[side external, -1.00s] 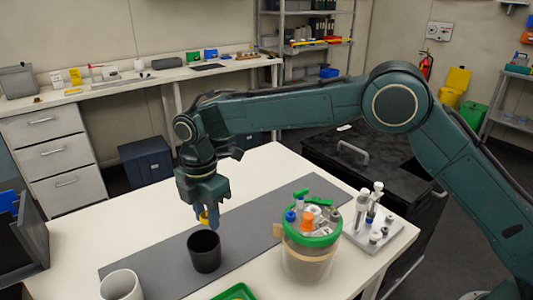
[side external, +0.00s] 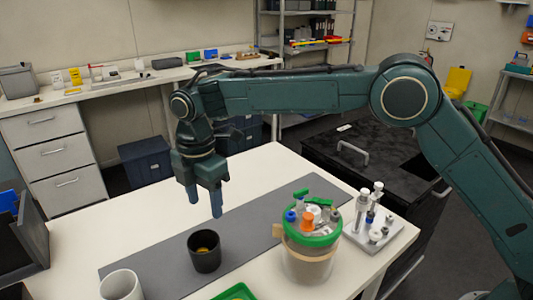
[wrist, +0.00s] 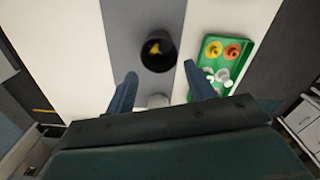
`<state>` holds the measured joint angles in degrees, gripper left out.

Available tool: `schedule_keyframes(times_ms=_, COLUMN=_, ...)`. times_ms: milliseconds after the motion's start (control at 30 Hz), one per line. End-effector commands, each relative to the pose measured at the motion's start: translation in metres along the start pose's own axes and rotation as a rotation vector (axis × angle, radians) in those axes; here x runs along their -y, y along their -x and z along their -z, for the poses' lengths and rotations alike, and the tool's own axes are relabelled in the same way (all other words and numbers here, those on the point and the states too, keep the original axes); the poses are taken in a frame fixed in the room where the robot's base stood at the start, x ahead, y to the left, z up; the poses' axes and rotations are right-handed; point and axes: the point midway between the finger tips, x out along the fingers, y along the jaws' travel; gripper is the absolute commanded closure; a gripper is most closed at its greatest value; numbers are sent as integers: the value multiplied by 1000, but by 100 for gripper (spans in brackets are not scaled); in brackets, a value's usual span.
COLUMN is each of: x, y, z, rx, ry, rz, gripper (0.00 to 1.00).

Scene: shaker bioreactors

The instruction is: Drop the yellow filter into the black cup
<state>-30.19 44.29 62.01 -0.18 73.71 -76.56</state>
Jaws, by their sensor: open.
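The black cup (side external: 204,252) stands upright on the grey mat. The yellow filter (side external: 204,250) lies inside it, partly hidden by the cup's wall in the side view. In the wrist view the yellow filter (wrist: 155,47) shows within the dark opening of the black cup (wrist: 158,62). My gripper (side external: 204,205) is open and empty above the cup, its fingers apart and clear of the rim. In the wrist view my gripper (wrist: 160,84) has its fingers spread, with the cup beyond them.
A bioreactor vessel with a green lid (side external: 312,238) stands right of the cup, beside a small rack (side external: 372,228) of vials. A white cup (side external: 121,285) stands at front left. A green tray (wrist: 232,50) holds a yellow and an orange ring and white pieces.

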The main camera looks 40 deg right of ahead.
Motion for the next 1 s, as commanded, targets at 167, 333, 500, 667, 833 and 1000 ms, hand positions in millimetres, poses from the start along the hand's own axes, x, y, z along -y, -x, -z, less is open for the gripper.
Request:
schedule_keyframes(times_ms=167, x=-1, y=32, z=0, rx=-1, ry=0, rz=-3, gripper=46)
schedule_keyframes(times_ms=333, x=-1, y=60, z=0, rx=-1, ry=0, rz=-3, gripper=46)
schedule_keyframes(times_ms=500, x=0, y=80, z=0, rx=0, ry=0, rz=-1, gripper=46)
schedule_keyframes(times_ms=667, x=0, y=92, z=0, rx=1, ry=0, rz=-1, gripper=46)
schedule_keyframes(times_ms=833, x=0, y=97, z=0, rx=1, ry=0, rz=1, gripper=46)
schedule_keyframes(times_ms=1000, x=0, y=98, z=0, rx=1, ry=0, rz=1, gripper=46)
